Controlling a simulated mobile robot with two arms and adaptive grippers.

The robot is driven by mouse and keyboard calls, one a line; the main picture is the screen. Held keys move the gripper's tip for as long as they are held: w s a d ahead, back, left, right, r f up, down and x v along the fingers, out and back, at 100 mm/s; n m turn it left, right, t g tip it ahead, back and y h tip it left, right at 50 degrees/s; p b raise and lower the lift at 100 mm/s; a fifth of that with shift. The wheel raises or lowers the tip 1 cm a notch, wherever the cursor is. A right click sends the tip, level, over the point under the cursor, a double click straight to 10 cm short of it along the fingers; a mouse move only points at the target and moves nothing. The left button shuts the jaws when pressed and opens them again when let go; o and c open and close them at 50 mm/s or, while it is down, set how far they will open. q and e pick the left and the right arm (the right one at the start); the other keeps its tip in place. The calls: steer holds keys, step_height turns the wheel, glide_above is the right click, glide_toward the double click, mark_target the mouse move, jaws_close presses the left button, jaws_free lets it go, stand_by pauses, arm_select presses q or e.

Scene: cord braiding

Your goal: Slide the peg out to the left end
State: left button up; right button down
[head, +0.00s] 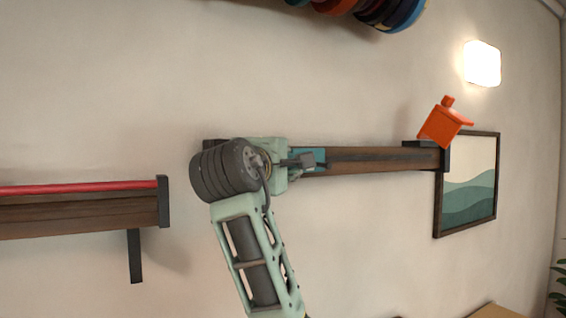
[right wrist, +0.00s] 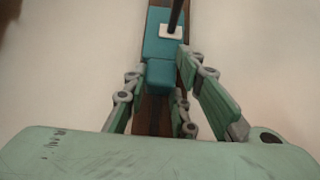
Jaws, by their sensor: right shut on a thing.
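A teal block, which I take to be the peg (head: 320,155), sits on a dark wooden rail (head: 385,160) on the wall, near the rail's left part. In the right wrist view the teal block (right wrist: 164,45) shows a white patch with a dark rod crossing it. My right gripper (right wrist: 163,70) has its fingers on both sides of the block's near part, shut on it. In the head view my right arm comes up from below and covers the gripper and much of the rail's left part. My left gripper is in neither view.
A second wooden shelf (head: 80,215) with a red strip (head: 80,188) is at the left, with a gap of bare wall between. An orange object (head: 441,125) is at the rail's right end, before a framed picture (head: 468,185). A lamp (head: 482,63) glows above.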

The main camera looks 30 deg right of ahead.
stand_by(0.3)
steer(key=c, duration=1.4)
jaws_free()
steer(key=shift+d, duration=0.1)
steer(key=shift+c, duration=0.2)
steer(key=v, duration=1.2)
